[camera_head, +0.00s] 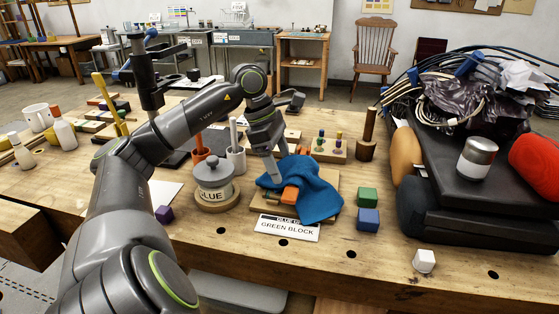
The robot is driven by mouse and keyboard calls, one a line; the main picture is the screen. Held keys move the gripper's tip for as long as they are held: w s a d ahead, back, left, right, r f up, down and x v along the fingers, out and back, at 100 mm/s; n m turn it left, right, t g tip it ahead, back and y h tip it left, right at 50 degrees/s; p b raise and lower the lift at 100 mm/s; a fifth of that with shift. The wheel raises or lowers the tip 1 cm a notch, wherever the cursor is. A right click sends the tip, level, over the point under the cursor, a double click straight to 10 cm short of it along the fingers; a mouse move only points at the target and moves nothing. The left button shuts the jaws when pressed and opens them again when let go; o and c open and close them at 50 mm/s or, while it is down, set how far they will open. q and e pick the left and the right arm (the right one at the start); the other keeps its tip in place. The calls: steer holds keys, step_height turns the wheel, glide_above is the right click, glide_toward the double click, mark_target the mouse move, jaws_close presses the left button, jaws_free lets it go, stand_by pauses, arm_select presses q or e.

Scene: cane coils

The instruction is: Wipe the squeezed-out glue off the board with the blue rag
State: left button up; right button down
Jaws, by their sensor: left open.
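The blue rag (312,190) lies draped and crumpled over the right part of a small wooden board (260,203). An orange piece (290,194) shows at the rag's left edge on the board. I cannot make out any glue on the board. My left gripper (272,178) reaches in from the left and points down at the rag's left side above the board. It is open, with one finger beside the rag; whether it touches the cloth is unclear. My right gripper is not in view.
A glue pot (214,180) stands left of the board. A label card (287,228) lies in front. Green (367,196) and blue (368,219) blocks sit to the right. A white cube (424,261) lies near the front edge. A black pad (470,180) with clutter fills the right.

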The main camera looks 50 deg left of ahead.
mark_target(280, 189)
arm_select(q)
steer(key=shift+f+b, duration=1.75)
steer(key=shift+f, duration=0.3)
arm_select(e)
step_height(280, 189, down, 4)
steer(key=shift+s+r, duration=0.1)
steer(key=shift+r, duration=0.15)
arm_select(q)
steer(key=shift+f, duration=0.1)
steer(key=c, duration=0.8)
steer(key=shift+f, duration=0.1)
steer(key=shift+c, duration=0.5)
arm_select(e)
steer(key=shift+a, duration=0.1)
arm_select(q)
steer(key=shift+o, duration=0.3)
